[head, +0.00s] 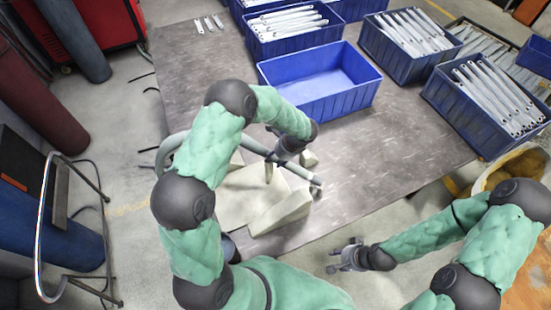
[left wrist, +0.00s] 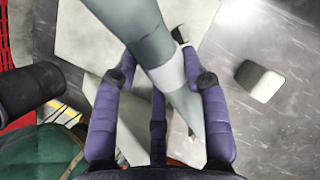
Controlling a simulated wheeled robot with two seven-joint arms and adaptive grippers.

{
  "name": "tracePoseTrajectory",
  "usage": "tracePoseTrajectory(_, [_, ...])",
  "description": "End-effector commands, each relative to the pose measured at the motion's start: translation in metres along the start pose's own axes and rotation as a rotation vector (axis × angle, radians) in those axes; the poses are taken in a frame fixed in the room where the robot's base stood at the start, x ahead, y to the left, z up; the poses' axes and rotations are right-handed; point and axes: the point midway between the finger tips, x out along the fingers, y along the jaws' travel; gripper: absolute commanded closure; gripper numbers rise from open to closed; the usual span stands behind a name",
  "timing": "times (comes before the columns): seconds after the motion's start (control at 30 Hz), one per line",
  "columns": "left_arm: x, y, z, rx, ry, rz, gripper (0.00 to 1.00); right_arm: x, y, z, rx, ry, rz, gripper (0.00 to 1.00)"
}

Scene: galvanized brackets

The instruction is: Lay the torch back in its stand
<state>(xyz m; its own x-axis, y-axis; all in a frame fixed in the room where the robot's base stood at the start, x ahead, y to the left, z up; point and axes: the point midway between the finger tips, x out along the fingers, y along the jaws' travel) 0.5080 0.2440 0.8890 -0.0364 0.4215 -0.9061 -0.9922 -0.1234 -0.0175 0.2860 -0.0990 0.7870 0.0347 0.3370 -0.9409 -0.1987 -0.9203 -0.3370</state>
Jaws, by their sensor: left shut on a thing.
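The grey torch (head: 299,172) lies slantwise above the front left of the table, with its curved hose trailing left. My left gripper (head: 284,153) is shut around it. In the left wrist view, purple fingers (left wrist: 160,105) flank the grey-green torch body (left wrist: 140,35) with its white band. The pale stand (head: 241,201) is under the torch, with a flat plate, a wedge-shaped block in front and small upright pieces. I cannot tell whether the torch touches the stand. My right gripper (head: 347,256) is open and empty, off the table's front edge.
An empty blue bin (head: 320,107) stands behind my left gripper. Several blue bins of galvanized brackets line the back and right, including one bin (head: 470,118). Loose brackets (head: 208,23) lie at the far left. The grey table (head: 400,150) is clear right of the stand.

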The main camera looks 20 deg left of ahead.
Motion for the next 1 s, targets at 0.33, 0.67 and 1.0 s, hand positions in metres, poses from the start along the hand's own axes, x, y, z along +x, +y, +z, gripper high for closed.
tracePoseTrajectory(0.33, [0.0097,0.0117,-0.0052,0.006,0.002,0.026,0.39,0.0006,0.0002,-0.0001,0.0,0.0,0.0,0.6])
tracePoseTrajectory(0.67, [0.0095,0.0125,-0.0047,0.006,0.0,0.029,0.28,0.0005,0.0002,-0.0001,0.0,0.0,0.0,0.6])
tracePoseTrajectory(1.0, [0.0021,0.0118,-0.0047,0.007,-0.001,0.027,0.28,0.0004,0.0001,-0.0002,0.0,0.0,0.0,0.6])
